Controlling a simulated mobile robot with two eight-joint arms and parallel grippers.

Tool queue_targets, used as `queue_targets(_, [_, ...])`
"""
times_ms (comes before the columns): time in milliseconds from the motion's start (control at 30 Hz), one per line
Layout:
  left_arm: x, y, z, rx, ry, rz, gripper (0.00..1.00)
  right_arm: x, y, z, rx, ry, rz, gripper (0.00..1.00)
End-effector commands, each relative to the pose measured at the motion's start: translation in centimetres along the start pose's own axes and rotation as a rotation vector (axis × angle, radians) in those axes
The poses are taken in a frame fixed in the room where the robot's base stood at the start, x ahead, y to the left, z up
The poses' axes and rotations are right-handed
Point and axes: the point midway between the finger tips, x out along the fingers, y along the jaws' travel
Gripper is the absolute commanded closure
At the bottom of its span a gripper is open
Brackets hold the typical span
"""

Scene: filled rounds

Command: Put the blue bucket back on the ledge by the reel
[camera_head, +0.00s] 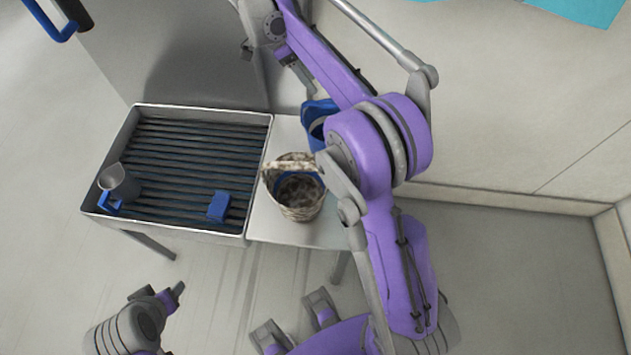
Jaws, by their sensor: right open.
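A blue bucket-like vessel (317,112) stands on the grey ledge (290,230) right of the sink tray, partly hidden behind my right arm. In front of it on the same ledge stands a mottled brown-and-white bucket (297,206) with a pale band across its top and some blue inside. I cannot make out a reel. My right gripper (295,321) is open and empty at the bottom, in front of and below the ledge, apart from both vessels. My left gripper (160,294) is at the lower left, apart from everything; its jaw opening is unclear.
A metal tray (190,109) with dark slats adjoins the ledge. It holds a grey jug (120,182) with a blue handle and a small blue block (219,206). A wall stands behind at the right. Bare floor (520,280) is free at lower right.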

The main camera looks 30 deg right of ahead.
Motion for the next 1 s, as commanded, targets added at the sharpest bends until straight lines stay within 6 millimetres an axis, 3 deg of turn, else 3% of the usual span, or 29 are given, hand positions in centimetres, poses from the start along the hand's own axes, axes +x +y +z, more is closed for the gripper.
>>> queue_targets(167, [0.0, 0.0, 0.0, 0.000, 0.000, 0.000, 0.40, -0.6, 5.2, 0.5, -0.384, -0.106, -0.120, 0.46])
queue_targets(367, [0.0, 0.0, 0.0, 0.000, 0.000, 0.000, 0.40, 0.4, 11.6, 1.5, -0.822, -0.178, -0.310, 0.46])
queue_targets(700, [0.0, 0.0, 0.0, 0.000, 0.000, 0.000, 0.40, 5.5, 22.9, 3.9, -1.487, -0.127, -0.714, 0.46])
queue_targets(833, [0.0, 0.0, 0.0, 0.000, 0.000, 0.000, 0.40, 7.9, 26.1, 4.9, -1.671, -0.058, -0.852, 0.46])
queue_targets(1000, [0.0, 0.0, 0.0, 0.000, 0.000, 0.000, 0.40, 9.8, 28.3, 5.7, -1.802, 0.016, -0.956, 0.46])
